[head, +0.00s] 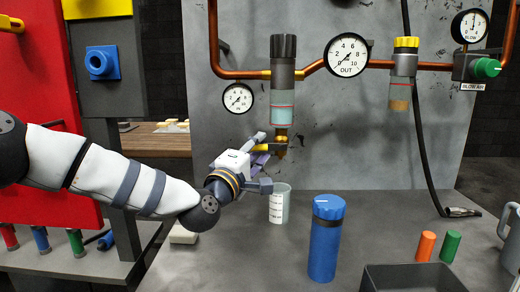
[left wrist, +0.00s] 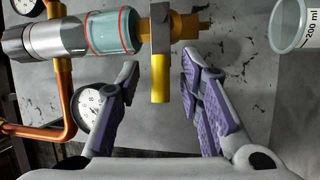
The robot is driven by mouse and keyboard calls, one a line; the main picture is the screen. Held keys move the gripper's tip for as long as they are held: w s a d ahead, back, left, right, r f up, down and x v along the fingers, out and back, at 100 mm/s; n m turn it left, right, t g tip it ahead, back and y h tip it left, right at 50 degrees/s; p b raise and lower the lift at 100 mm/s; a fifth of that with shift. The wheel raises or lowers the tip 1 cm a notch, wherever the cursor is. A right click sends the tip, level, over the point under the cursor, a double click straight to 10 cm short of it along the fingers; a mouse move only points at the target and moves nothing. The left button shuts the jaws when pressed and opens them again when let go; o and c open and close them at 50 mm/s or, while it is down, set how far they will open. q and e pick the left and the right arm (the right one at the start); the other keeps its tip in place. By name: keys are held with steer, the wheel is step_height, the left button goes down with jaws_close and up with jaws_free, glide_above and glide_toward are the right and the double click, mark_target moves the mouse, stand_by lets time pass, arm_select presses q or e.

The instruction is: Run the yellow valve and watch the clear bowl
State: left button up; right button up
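The clear bowl (head: 283,108) hangs under a grey regulator with a black knob. It has a blue-green tint and red lines; I cannot tell the liquid level surely. It also shows in the left wrist view (left wrist: 112,31). The yellow valve (head: 270,147) is a lever at the brass drain below the bowl. In the left wrist view the yellow lever (left wrist: 160,80) lies between the fingertips of my left gripper (left wrist: 158,68), with gaps on both sides. My left gripper is open. My right gripper is not in view.
A clear measuring cup (head: 280,204) stands on the bench below the drain. A blue cylinder (head: 325,240) stands in front, right of it. A grey bin (head: 410,279) and orange (head: 425,246) and green (head: 450,246) cylinders are at right. Copper pipe and gauges cover the panel.

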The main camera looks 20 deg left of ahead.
arm_select(q)
steer(key=shift+w+d, duration=0.1)
steer(key=shift+w, duration=0.55)
steer(key=shift+r, duration=0.1)
jaws_close()
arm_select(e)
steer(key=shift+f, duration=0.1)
arm_select(q)
steer(key=shift+f+n+b, duration=0.65)
steer(key=shift+n+b, duration=0.15)
steer(key=shift+w+d+f+n+t+y+b, duration=0.1)
steer(key=shift+f+n+t+y+b, duration=0.25)
steer(key=shift+n+b, duration=0.65)
steer(key=shift+s+d+f+n+t+y+b, duration=0.15)
steer(key=shift+n+t+y+b, duration=0.35)
steer(key=shift+n+b, duration=0.5)
steer(key=shift+w+d+f+n+t+y+b, duration=0.2)
steer(key=shift+n+y+b, duration=0.5)
steer(key=shift+n, duration=0.5)
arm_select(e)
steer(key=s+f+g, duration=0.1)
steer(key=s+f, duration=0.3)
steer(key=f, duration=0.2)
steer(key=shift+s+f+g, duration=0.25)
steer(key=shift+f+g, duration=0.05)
arm_select(q)
steer(key=shift+a, duration=0.1)
